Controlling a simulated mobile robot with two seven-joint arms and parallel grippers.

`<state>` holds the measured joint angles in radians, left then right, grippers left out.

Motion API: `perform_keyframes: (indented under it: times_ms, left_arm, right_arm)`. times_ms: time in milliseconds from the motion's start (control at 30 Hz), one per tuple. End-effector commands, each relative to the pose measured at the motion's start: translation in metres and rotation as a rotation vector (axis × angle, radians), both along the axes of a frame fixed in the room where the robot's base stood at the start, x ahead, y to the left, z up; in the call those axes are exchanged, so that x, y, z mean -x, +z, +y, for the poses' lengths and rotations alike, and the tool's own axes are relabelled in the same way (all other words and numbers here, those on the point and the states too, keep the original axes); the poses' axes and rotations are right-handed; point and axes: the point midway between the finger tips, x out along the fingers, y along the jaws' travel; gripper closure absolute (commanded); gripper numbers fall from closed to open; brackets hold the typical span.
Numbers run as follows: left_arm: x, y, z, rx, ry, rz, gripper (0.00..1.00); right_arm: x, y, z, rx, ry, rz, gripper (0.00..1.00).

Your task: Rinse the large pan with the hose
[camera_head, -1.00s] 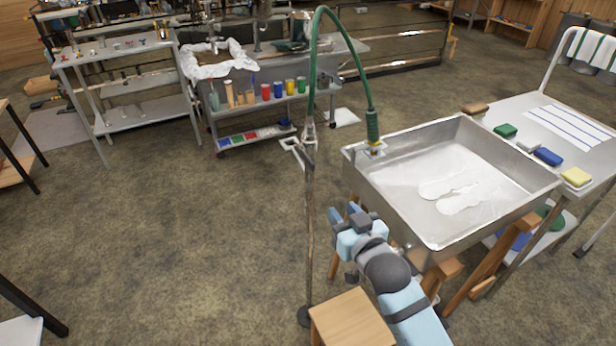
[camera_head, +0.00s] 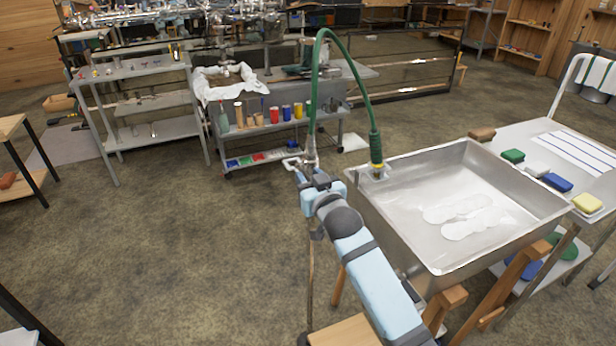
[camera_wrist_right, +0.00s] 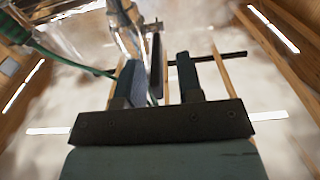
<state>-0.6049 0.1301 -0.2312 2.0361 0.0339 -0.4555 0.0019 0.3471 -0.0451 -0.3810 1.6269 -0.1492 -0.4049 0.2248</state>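The large steel pan (camera_head: 545,213) stands on wooden legs at the right, with pale white patches on its floor. The green hose (camera_head: 352,62) arches from an upright metal pipe (camera_head: 311,270) to a nozzle (camera_head: 376,150) over the pan's back left corner. No water stream is visible. My right gripper (camera_head: 306,176) is at the metal fitting (camera_head: 310,156) on the pipe, left of the pan. In the right wrist view, its fingers (camera_wrist_right: 158,78) are apart, with a dark bar and shiny metal fitting between or just beyond them; contact is unclear. My left gripper is out of view.
A side table (camera_head: 545,135) at the right holds several coloured sponges and a striped cloth. A grey cart (camera_head: 285,125) with coloured bottles stands behind. A wooden stool (camera_head: 345,332) is below my right arm. Open floor lies to the left.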

Motion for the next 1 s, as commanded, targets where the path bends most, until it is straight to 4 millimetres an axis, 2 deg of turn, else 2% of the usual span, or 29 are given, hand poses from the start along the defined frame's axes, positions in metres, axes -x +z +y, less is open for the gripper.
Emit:
perform_keyframes:
  times_ms: [133, 400, 433, 567, 833, 1000]
  left_arm:
    - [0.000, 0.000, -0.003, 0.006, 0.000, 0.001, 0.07]
    - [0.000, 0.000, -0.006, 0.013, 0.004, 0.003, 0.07]
    - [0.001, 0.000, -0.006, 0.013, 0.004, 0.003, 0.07]
    - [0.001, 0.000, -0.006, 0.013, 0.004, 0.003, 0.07]
    - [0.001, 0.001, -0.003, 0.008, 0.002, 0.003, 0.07]
    - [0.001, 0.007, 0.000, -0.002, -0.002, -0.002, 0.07]
  right_arm:
    - [-0.008, 0.000, 0.003, 0.000, 0.000, 0.000, 0.66]
    - [-0.009, 0.000, 0.003, 0.000, 0.000, 0.000, 0.66]
    - [-0.009, 0.000, 0.003, 0.000, 0.000, 0.000, 0.71]
    - [-0.009, 0.000, 0.003, 0.000, 0.000, 0.000, 1.00]
    - [-0.010, 0.001, 0.003, 0.001, 0.000, 0.002, 1.00]
    - [-0.019, 0.004, 0.003, 0.009, 0.000, 0.024, 1.00]
